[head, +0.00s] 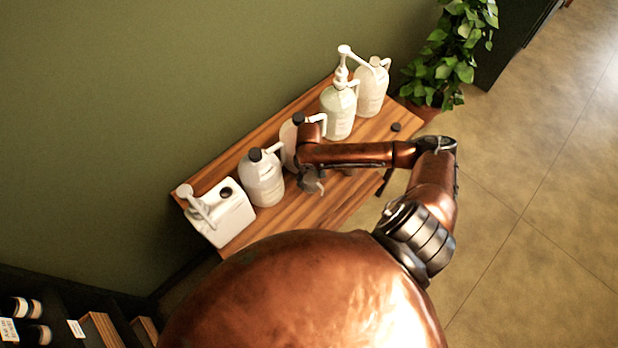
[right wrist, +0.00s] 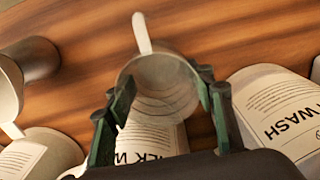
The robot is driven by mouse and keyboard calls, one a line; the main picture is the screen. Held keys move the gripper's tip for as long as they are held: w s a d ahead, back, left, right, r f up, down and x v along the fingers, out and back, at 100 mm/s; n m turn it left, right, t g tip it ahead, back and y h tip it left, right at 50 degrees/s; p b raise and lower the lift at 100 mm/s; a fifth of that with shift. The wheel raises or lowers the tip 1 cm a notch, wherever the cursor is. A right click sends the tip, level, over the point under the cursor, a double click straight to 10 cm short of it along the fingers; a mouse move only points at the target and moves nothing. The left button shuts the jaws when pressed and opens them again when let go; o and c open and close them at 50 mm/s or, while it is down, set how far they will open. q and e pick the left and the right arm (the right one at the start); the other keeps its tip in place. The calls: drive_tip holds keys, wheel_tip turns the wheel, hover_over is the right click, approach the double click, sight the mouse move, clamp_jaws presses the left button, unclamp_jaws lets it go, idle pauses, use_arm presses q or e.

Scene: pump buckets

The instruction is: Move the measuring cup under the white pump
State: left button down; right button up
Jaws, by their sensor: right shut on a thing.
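The measuring cup (right wrist: 160,82) is a pale, see-through round cup with a white handle. In the right wrist view it sits between the fingers of my right gripper (right wrist: 164,92), which is shut on it. In the head view my right gripper (head: 312,183) is low in front of the bottles near the middle of the wooden table; the cup is hard to make out there. One white pump (head: 196,203) is on the square white canister (head: 226,214) at the table's left end. Another white pump (head: 343,66) stands on a pale green bottle (head: 338,113). My left gripper is not seen.
A capped white jug (head: 263,180) stands left of my gripper, and another bottle is partly behind my arm. A further jug (head: 371,90) is at the far right of the table (head: 292,218). A dark cap (head: 396,127) lies near the right edge. A plant (head: 447,50) stands beyond.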

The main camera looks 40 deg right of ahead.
drive_tip(key=shift+f, duration=0.1)
drive_tip(key=o, duration=1.2)
drive_tip(key=shift+c, duration=0.2)
